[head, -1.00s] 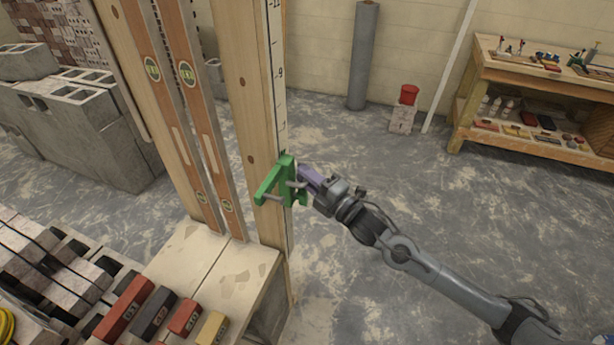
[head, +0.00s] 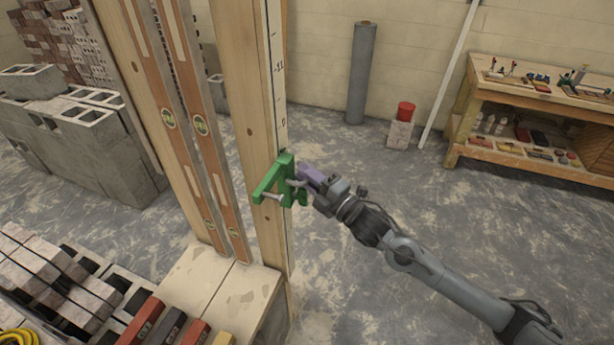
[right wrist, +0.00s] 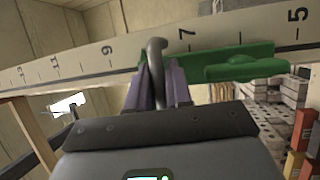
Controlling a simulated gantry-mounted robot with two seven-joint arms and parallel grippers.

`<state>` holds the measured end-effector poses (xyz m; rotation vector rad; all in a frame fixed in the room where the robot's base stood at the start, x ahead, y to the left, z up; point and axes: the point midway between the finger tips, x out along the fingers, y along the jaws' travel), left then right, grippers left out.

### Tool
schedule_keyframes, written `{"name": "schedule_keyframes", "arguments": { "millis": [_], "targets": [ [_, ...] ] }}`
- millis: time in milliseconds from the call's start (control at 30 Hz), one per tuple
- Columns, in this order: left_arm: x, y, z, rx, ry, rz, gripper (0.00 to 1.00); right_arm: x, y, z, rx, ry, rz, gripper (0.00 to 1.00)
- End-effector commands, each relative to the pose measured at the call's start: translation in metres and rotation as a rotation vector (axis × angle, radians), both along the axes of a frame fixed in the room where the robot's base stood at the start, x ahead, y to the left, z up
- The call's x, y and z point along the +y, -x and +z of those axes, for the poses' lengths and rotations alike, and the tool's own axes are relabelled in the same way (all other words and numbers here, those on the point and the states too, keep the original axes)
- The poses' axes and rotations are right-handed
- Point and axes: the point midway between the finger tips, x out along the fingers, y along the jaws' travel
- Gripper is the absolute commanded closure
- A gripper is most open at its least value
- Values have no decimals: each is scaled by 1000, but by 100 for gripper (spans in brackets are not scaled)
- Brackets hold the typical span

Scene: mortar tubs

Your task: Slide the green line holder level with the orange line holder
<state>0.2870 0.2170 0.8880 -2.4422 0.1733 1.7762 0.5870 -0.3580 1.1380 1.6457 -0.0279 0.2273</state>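The green line holder (head: 279,186) is clamped around the tall wooden post (head: 244,110), about midway up the visible part. In the right wrist view the green holder (right wrist: 240,65) lies along the numbered scale, around the 7 mark. My right gripper (head: 305,178) is at the holder's right side. In the right wrist view my right gripper's purple fingers (right wrist: 161,88) are closed around a grey curved bar beside the green body, seemingly the holder's handle. The orange line holder is not in view. My left gripper is not in view.
Two wooden spirit levels (head: 205,140) lean left of the post. Coloured blocks (head: 170,328) and bricks lie at the lower left. Concrete blocks (head: 75,150) stand behind. A workbench (head: 540,95) is at the right. The floor between is clear.

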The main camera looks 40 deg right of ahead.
Motion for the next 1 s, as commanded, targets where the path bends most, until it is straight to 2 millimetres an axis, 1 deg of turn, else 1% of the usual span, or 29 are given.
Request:
{"name": "schedule_keyframes", "arguments": {
  "millis": [33,100,133,433,567,767,1000],
  "targets": [
    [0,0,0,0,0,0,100,1,0,1,-2,1,2,73],
    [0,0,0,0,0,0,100,0,0,0,-1,1,2,62],
    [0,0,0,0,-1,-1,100,0,0,0,0,1,1,60],
    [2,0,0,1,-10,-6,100,0,1,-2,3,0,0,60],
    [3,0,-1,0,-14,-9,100,0,5,-3,5,1,0,60],
    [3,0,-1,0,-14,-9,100,-3,25,-7,7,1,0,60],
    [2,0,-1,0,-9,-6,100,-7,58,-12,6,1,0,60]
  ]
}}
